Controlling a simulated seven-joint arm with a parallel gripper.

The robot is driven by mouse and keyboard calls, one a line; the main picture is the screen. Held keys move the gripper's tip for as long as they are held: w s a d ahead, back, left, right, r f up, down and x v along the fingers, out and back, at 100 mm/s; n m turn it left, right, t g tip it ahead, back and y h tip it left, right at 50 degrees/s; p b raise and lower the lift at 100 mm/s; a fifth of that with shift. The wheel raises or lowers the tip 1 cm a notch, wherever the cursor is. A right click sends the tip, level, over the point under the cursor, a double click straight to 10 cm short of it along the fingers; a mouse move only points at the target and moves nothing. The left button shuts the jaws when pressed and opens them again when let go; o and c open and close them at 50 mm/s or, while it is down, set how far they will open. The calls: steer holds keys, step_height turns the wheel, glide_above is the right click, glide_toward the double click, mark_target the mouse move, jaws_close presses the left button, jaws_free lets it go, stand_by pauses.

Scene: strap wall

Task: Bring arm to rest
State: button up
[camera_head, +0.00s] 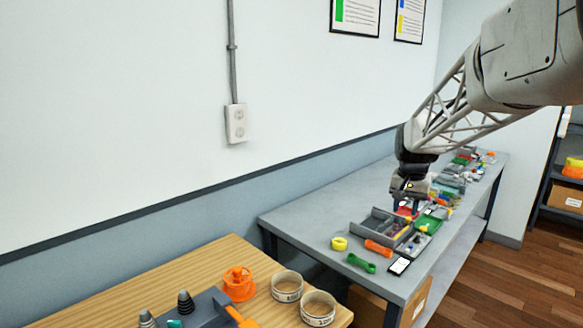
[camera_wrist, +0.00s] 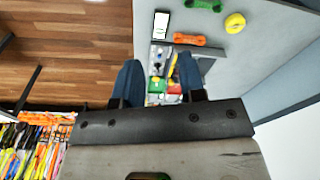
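My gripper (camera_head: 408,206) hangs from my arm above the grey workbench (camera_head: 312,219), pointing down over a grey sorting tray (camera_head: 369,226). In the wrist view its two dark blue fingers (camera_wrist: 158,62) stand apart with a clear gap, and I see nothing held between them. Through the gap the tray's small coloured parts show further off, below the fingers. Part of the tray is hidden behind my gripper in the head view.
On the workbench lie a yellow ring (camera_head: 339,243), an orange link (camera_head: 378,248), a green link (camera_head: 361,263) and a phone (camera_head: 399,266). A wooden table (camera_head: 195,262) with orange and grey parts stands at front left. Dark shelving (camera_head: 547,190) stands at right.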

steer(key=s+a+r+n, duration=0.1)
steer(key=s+a, duration=0.3)
steer(key=s, duration=0.6)
steer(key=s+a+r+n, duration=0.15)
steer(key=s+a, duration=0.25)
steer(key=s, duration=0.6)
steer(key=s+a+f+n, duration=0.1)
steer(key=s+a+f, duration=0.1)
steer(key=s, duration=0.7)
steer(key=s+a+f+n+t, duration=0.1)
steer(key=s+a+f, duration=0.1)
steer(key=s, duration=0.8)
steer(key=shift+f, duration=0.65)
steer(key=shift+o, duration=0.2)
steer(key=shift+w+n, duration=0.1)
steer(key=shift+n, duration=0.15)
